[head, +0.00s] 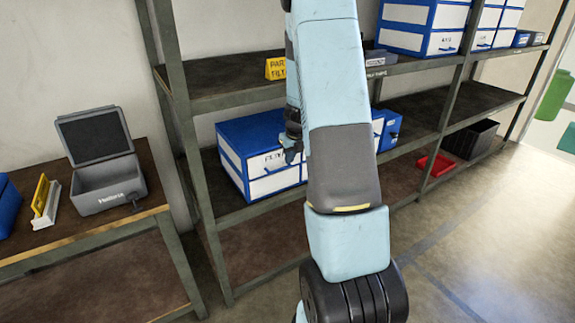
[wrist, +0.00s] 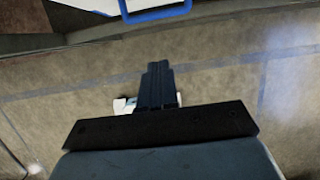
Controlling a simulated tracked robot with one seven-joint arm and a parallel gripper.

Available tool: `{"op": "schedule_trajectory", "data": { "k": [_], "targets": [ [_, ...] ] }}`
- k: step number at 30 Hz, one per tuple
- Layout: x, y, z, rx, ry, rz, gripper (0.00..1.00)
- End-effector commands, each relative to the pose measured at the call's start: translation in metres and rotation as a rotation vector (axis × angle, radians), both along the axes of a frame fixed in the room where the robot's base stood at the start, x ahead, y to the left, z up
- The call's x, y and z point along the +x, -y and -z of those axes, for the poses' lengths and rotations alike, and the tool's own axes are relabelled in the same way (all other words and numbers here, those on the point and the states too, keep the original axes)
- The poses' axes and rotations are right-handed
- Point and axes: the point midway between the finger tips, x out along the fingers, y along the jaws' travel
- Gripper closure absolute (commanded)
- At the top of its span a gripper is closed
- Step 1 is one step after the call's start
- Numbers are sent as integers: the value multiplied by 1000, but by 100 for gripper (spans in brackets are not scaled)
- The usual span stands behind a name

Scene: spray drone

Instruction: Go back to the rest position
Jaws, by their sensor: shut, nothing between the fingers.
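My arm rises through the middle of the head view, in front of the metal shelving. My gripper (wrist: 160,70) points away from the wrist camera, with its dark fingers together and nothing between them. In the wrist view it is over the bare floor, with a white and blue box edge (wrist: 155,12) beyond it at the top. In the head view the gripper is mostly hidden behind my arm; a dark part of it (head: 292,138) shows at the arm's left edge, in front of a blue and white box (head: 262,160).
The shelving (head: 185,120) holds several blue and white boxes, a red tray (head: 436,165) and a black crate (head: 472,138). At left a bench (head: 100,232) bears an open grey case (head: 108,185) and a yellow and white item (head: 45,203). The floor (head: 480,240) at right is clear.

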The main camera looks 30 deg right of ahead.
Motion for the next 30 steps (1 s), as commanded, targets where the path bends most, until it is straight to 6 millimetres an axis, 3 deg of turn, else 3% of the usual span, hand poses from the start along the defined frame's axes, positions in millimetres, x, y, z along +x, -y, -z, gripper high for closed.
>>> {"op": "schedule_trajectory", "data": {
  "k": [6, 17, 23, 30],
  "targets": [
    [-6, 0, -23, -2, 1, -3, 100],
    [-9, -3, -33, -4, 4, -23, 100],
    [-18, -29, -71, -52, 36, -249, 100],
    [-48, -76, -134, -170, 90, -688, 100]
  ]
}}
